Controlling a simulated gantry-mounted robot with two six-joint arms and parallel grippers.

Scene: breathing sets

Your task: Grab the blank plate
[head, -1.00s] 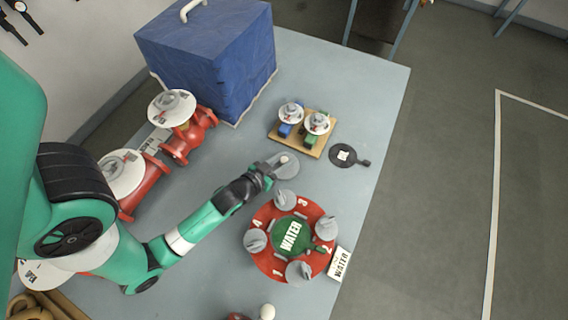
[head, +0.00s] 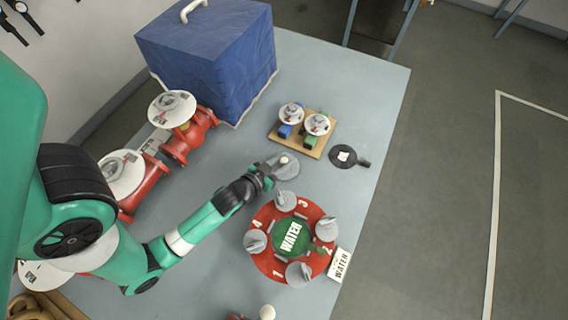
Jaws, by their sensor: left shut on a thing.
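A grey round blank plate (head: 289,170) is on or just above the table, between the wooden board and the red disc. My left gripper (head: 276,163) is at the plate's left edge and shut on it. The fingertips are small and partly hidden by the wrist. A pale knob shows on the plate beside the fingers. I cannot tell whether the plate is lifted. My right gripper is not in view.
A red disc (head: 264,217) marked WATER with several grey pieces lies just below. A wooden board (head: 296,145) with two valves stands above. A black round plate (head: 343,157) lies right. A blue covered box (head: 208,60) and red pipe flanges (head: 187,135) stand left.

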